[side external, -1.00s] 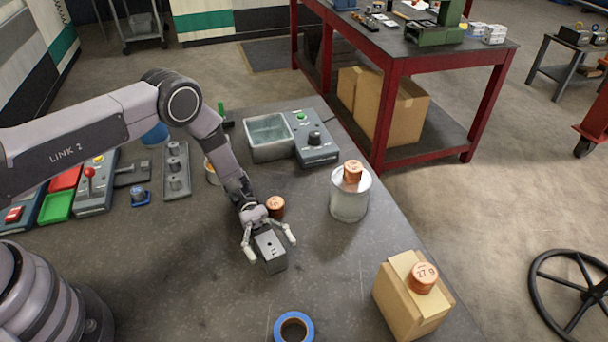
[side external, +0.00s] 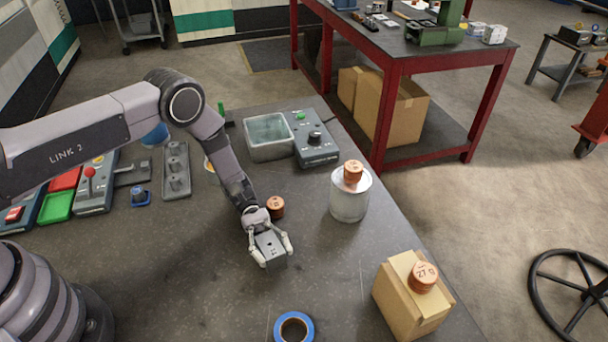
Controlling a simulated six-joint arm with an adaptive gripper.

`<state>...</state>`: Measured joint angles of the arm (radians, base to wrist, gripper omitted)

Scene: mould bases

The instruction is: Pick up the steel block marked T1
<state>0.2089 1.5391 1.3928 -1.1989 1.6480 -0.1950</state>
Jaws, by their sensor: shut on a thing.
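A grey steel block (side external: 270,247) stands on the dark tabletop near the middle of the side view. Small dark marks show on its top, but I cannot read them. My gripper (side external: 271,256) points down over it, with its two pale fingers shut on the block's left and right sides. The block appears to rest on the table. Part of its back is hidden by my gripper.
A copper cylinder (side external: 275,207) stands just behind my gripper. A clear jar (side external: 350,198) with a copper cylinder on its lid is to the right. A cardboard box (side external: 405,303) bearing a copper cylinder stands front right, and blue tape (side external: 293,328) lies in front.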

